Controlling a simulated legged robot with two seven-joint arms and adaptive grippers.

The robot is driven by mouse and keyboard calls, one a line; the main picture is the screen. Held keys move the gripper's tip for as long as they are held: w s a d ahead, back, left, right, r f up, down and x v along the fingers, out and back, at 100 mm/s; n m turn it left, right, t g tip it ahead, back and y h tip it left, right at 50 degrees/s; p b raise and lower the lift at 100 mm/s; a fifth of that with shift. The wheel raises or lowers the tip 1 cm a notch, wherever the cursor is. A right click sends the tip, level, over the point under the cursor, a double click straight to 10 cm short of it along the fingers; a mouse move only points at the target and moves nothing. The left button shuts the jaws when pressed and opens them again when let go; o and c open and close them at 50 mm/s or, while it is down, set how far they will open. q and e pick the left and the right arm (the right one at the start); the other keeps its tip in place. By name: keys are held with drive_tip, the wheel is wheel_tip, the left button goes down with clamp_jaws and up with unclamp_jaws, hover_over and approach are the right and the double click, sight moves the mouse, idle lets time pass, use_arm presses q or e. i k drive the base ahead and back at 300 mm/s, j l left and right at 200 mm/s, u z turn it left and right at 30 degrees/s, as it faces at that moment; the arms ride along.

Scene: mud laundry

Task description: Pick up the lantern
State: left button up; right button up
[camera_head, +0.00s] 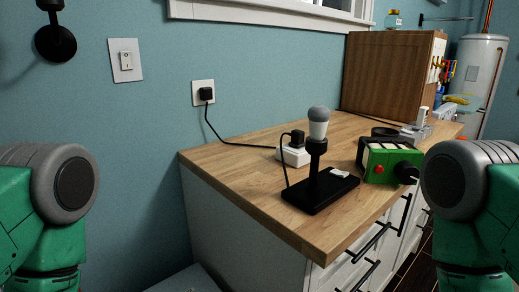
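The likely lantern is a green boxy device (383,163) with a red button and a black round part at its front. It lies on the wooden counter, right of the middle of the view. Its right end is close to my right arm's outline in the picture. My left and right arms show as green and grey links at the two lower edges. Neither gripper is in view.
The wooden counter (240,160) has drawers with black handles below. A bulb on a black stand (318,185) stands left of the green device. A white power block (293,155) with a plug and cord sits behind the stand. A wooden cabinet (390,75) stands at the back.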

sight(372, 151)
drive_tip(key=z, duration=1)
